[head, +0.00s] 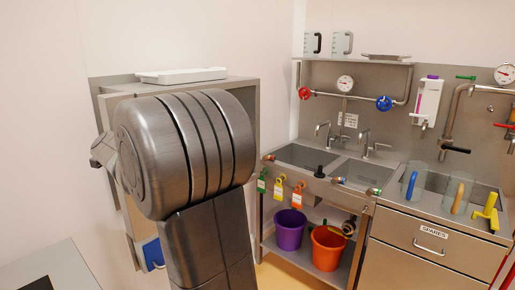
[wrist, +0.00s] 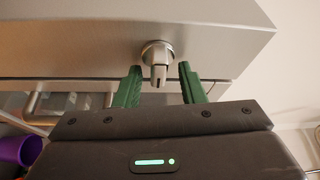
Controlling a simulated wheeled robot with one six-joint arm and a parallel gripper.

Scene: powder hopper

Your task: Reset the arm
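In the wrist view my gripper (wrist: 157,84) has its two green fingers apart, with a clear gap between them. A small metal knob or latch (wrist: 157,56) on a steel cabinet face stands just beyond and between the fingertips. I cannot tell whether the fingers touch it, but it looks free of them. In the head view my arm's large grey links fill the middle and hide much of the steel cabinet (head: 256,105). My gripper is hidden in the head view.
A white tray (head: 182,76) lies on the cabinet. To the right is a steel sink unit (head: 365,193) with taps, coloured tags and a drawer. A purple bucket (head: 289,229) and an orange bucket (head: 327,249) stand on its lower shelf. A grey surface (head: 60,268) is at front left.

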